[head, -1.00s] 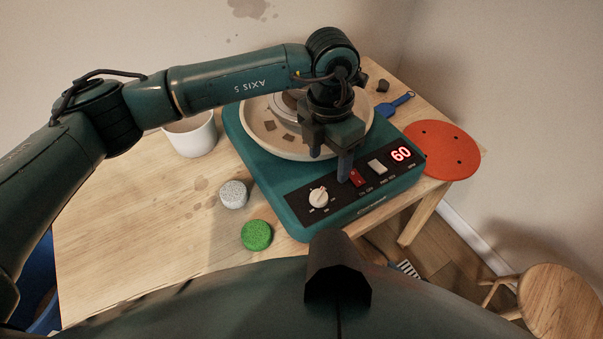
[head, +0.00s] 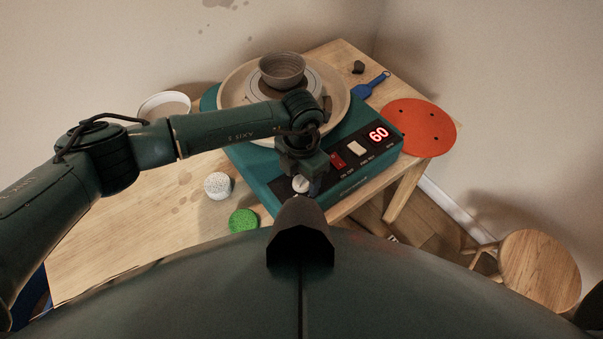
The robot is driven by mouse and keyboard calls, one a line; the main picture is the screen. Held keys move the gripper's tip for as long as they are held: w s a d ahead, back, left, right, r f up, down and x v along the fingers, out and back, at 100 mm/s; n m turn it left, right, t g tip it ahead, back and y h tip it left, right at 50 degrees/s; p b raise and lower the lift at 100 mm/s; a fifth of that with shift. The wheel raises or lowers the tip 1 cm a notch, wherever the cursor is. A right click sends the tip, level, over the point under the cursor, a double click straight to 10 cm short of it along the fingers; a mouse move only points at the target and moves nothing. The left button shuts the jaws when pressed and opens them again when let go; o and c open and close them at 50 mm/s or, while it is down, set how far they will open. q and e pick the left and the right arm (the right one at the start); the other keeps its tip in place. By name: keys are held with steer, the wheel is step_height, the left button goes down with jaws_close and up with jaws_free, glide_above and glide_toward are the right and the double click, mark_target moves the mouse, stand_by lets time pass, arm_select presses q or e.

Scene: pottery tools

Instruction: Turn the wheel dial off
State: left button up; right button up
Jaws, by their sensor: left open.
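The pottery wheel (head: 255,178) is a teal machine with a dark control panel on its front. The white wheel dial (head: 300,184) sits at the panel's left end, and the red display (head: 378,134) reads 60. My left gripper (head: 302,180) is open and points down at the dial. Its fingers are close around or just above the dial; I cannot tell whether they touch it. The gripper hides part of the panel's left side. My right gripper is out of view.
A red switch (head: 337,160) and a pale switch (head: 356,148) lie right of the dial. A clay bowl (head: 283,70) stands on the wheel head. A grey sponge (head: 217,186), green sponge (head: 243,221), white bucket (head: 163,104) and orange bat (head: 420,127) are nearby.

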arm_select(q)
steer(key=c, duration=1)
steer(key=shift+n, duration=0.3)
steer(key=n+b, duration=0.1)
steer(key=n, duration=0.4)
steer(key=shift+n, duration=0.3)
steer(key=n, duration=0.5)
steer(key=shift+b, duration=0.35)
steer(key=shift+n, duration=0.4)
steer(key=o, duration=1)
